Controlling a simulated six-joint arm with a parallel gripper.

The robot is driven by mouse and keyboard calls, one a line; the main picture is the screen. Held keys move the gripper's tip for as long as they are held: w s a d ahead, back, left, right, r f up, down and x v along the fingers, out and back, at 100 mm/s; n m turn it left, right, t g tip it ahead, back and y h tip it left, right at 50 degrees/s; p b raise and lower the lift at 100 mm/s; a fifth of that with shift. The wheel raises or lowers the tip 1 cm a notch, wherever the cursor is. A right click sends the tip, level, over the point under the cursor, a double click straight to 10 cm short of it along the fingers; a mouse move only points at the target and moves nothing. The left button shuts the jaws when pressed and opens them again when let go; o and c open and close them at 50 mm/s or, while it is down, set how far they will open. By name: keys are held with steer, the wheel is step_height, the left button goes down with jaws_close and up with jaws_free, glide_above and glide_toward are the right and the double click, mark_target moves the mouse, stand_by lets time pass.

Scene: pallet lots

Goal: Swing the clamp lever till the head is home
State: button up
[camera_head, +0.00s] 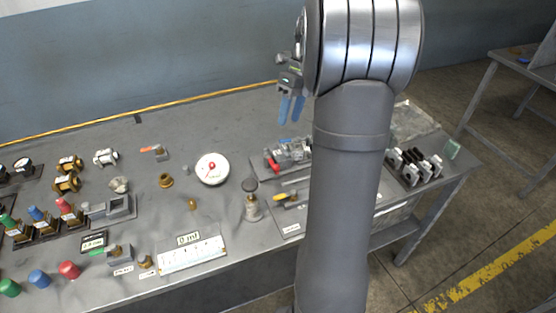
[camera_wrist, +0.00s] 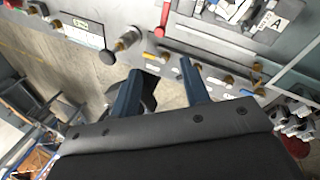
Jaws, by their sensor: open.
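A grey device with a red handle (camera_head: 271,162) stands on the table just left of my arm; it may be the clamp, but its head is too small to make out. A small block with an orange lever (camera_head: 148,149) lies further left, and I cannot tell which of the two is the clamp. My gripper (camera_head: 291,109) hangs in the air above the back of the table, its blue fingers pointing down, apart and empty. In the wrist view my gripper (camera_wrist: 161,69) also shows open, touching nothing. My arm hides part of the table.
Several valves, coloured knobs and gauges fill the left side. A rack of black and white parts (camera_head: 415,165) is at the right. The back of the table is mostly clear.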

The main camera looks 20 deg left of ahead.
glide_toward(272, 160)
steer(key=s+f, duration=0.2)
steer(key=s+d+f, duration=0.1)
steer(key=f, duration=0.1)
steer(key=s+d+f, duration=0.1)
steer(key=s+f, duration=0.1)
steer(key=shift+s, duration=0.3)
